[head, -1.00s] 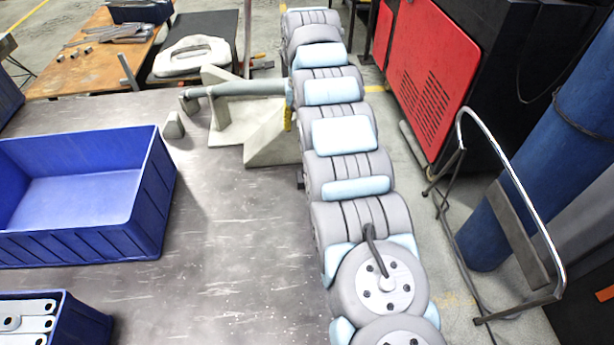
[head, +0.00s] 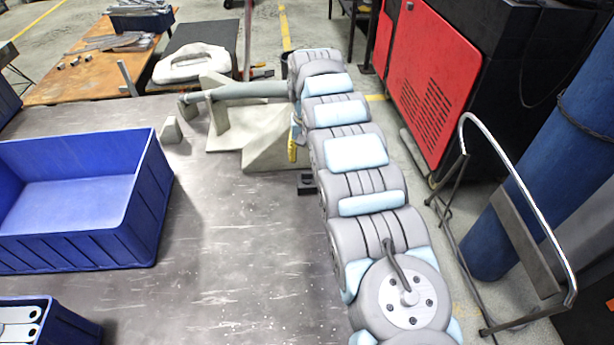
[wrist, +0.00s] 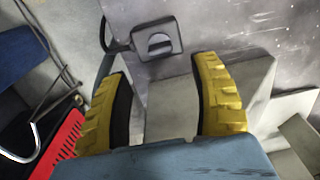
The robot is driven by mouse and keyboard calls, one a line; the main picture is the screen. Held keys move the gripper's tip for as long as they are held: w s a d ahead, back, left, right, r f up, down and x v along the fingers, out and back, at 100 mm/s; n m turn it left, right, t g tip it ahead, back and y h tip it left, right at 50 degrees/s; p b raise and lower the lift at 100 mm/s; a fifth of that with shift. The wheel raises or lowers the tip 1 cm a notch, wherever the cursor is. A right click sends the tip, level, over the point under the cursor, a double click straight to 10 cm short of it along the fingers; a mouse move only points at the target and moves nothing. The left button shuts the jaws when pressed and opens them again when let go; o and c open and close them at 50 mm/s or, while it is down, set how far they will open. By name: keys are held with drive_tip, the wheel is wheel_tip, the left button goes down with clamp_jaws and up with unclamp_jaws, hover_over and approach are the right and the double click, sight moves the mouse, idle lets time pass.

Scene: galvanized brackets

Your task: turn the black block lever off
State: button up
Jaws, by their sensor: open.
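The black block (wrist: 143,48) lies on the grey table surface in the wrist view, just beyond my fingertips. It has a round light dial with a dark lever bar (wrist: 159,42) lying roughly crosswise in the picture. A dark cable runs from its left side. In the head view the block (head: 306,184) shows partly beside my arm, at the table's right edge; its lever cannot be made out there. My gripper (wrist: 158,72) has two yellow ribbed fingers spread wide with nothing held between them. In the head view only a little yellow of the gripper (head: 292,150) shows.
A grey angular fixture (head: 258,146) with a pipe stands close to my gripper. A large blue bin (head: 90,245) and a smaller bin (head: 75,325) with metal brackets sit at the left. The table middle is clear. A metal rail frame (head: 515,185) stands at the right.

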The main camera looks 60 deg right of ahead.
sight(307, 173)
wheel_tip(307, 173, down, 8)
drive_tip(key=shift+r+b, duration=0.2)
drive_tip(key=shift+b, duration=1.05)
clamp_jaws()
